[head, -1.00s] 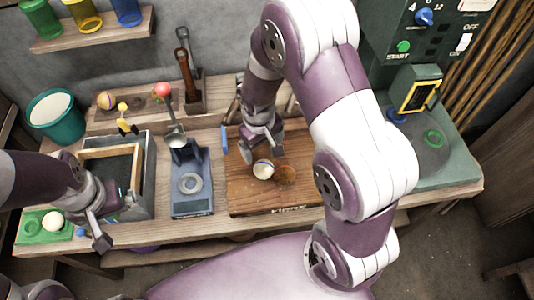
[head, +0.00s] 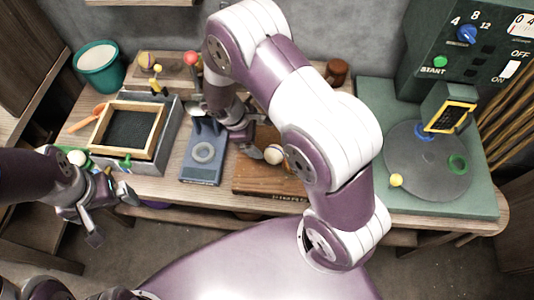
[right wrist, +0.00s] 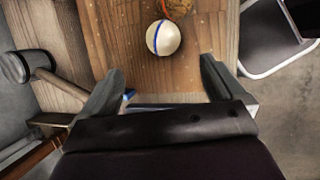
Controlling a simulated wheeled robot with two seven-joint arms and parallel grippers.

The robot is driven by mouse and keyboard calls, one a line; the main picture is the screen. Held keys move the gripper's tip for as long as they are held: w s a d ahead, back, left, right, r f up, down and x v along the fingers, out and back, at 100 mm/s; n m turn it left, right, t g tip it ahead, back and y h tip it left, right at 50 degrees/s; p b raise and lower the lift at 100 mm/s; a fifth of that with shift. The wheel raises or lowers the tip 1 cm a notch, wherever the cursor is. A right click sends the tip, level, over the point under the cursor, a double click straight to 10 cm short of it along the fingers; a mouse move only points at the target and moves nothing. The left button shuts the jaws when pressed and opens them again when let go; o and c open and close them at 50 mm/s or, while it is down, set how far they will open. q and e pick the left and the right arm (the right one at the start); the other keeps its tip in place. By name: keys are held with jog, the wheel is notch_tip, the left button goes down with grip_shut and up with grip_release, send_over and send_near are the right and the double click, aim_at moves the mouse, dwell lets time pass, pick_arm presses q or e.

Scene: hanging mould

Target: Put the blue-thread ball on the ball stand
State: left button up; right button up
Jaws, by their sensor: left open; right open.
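The pale ball with a blue thread band (head: 273,154) lies on the brown wooden board (head: 262,180). In the right wrist view the ball (right wrist: 163,38) lies ahead of my open, empty right gripper (right wrist: 161,72), not between its fingers. In the head view my right gripper (head: 252,138) is just left of the ball. A brown ball (right wrist: 178,6) touches or nearly touches it, cut by the frame edge. A grey ring (head: 203,152) sits on a blue-grey device; I cannot tell whether it is the ball stand. My left gripper (head: 110,215) is open and empty at the table's front left.
A framed dark tray (head: 130,130) stands left of the device. A teal bucket (head: 99,66) is at the back left. A hammer (right wrist: 30,68) shows in the wrist view.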

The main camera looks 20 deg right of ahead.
aim_at(270, 151)
jog(key=x, duration=0.6)
jog(key=shift+d+f, duration=0.25)
jog(key=shift+f, duration=0.1)
jog(key=x, duration=0.5)
jog(key=shift+s+a+f+p, duration=0.1)
jog(key=shift+s+a+p, duration=0.2)
jog(key=shift+p, duration=0.05)
jog(key=shift+w+d+f, duration=0.1)
jog(key=shift+d+f, duration=0.1)
jog(key=shift+f, duration=0.2)
jog(key=shift+r, duration=0.1)
jog(key=c, duration=1.3)
